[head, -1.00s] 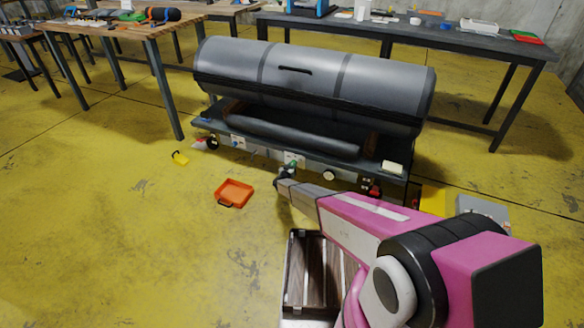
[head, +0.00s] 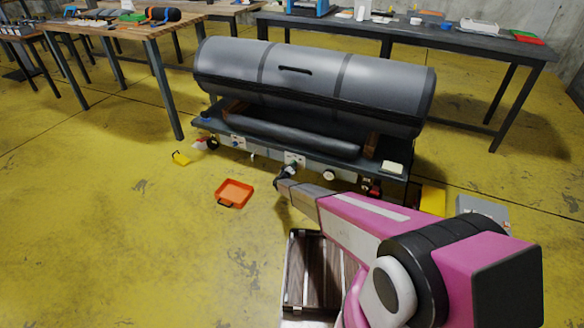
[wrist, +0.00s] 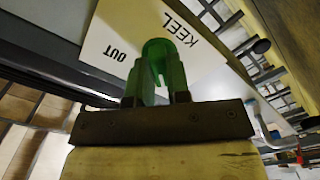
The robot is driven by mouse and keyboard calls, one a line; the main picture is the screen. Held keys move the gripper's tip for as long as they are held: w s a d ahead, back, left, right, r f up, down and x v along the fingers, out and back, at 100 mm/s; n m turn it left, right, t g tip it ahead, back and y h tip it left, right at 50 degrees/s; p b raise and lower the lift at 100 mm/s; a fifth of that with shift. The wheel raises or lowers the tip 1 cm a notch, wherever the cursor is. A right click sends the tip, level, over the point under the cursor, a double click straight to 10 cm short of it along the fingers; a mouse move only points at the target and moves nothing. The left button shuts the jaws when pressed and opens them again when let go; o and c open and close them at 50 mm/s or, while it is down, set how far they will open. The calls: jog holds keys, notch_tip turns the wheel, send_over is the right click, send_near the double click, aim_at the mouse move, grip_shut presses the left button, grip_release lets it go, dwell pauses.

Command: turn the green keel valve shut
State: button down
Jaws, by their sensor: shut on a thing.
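The green keel valve (wrist: 158,50) stands on a white plate (wrist: 115,45) lettered KEEL and OUT in the wrist view. My gripper (wrist: 156,82) is shut on the valve, one finger on each side. In the head view my gripper (head: 286,173) reaches the front of the bench under the grey inflatable tube (head: 320,78), at a small white plate (head: 294,160). The valve is mostly hidden there by my gripper. The rest of the plate's lettering is cut off or covered.
An orange tray (head: 234,193) lies on the yellow floor left of my gripper. A wooden crate (head: 290,275) stands below my arm. A round white fitting (head: 328,175) sits just right of the plate.

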jog(key=shift+n, duration=0.3)
jog(key=c, duration=1.1)
grip_release()
jog(key=v, duration=1.1)
